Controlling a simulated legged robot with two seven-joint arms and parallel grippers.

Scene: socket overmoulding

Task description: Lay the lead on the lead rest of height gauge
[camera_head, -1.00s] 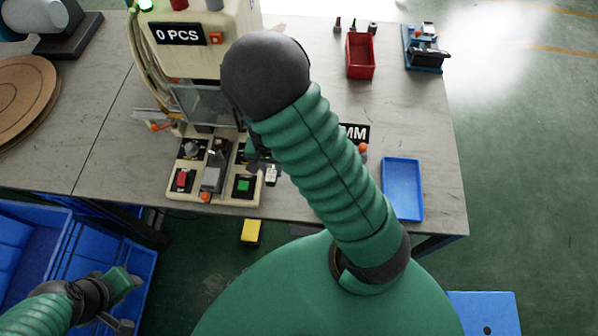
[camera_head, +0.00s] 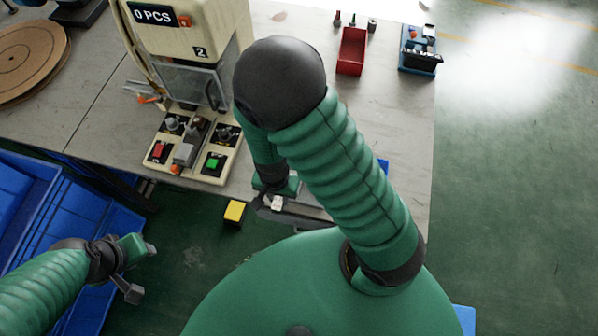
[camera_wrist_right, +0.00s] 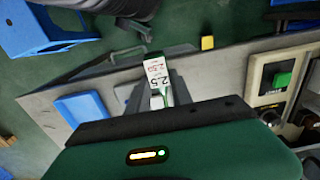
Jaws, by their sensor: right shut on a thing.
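My right gripper (camera_head: 277,203) is over the front edge of the table, right of the press. It is shut on the lead, whose white tag (camera_wrist_right: 158,78) with red and black print shows between the fingers in the right wrist view. The tag is a small white patch (camera_head: 277,202) in the head view; most of the lead cannot be made out. The height gauge and its lead rest cannot be made out; my right arm covers that part of the table. My left gripper (camera_head: 143,270) is open and empty at the lower left, above blue bins.
The press (camera_head: 185,50) with its button panel (camera_head: 213,163) stands left of my right gripper. A red bin (camera_head: 352,52) and a blue fixture (camera_head: 419,50) stand at the back right. A blue tray (camera_wrist_right: 82,108) lies on the table, mostly behind my arm.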

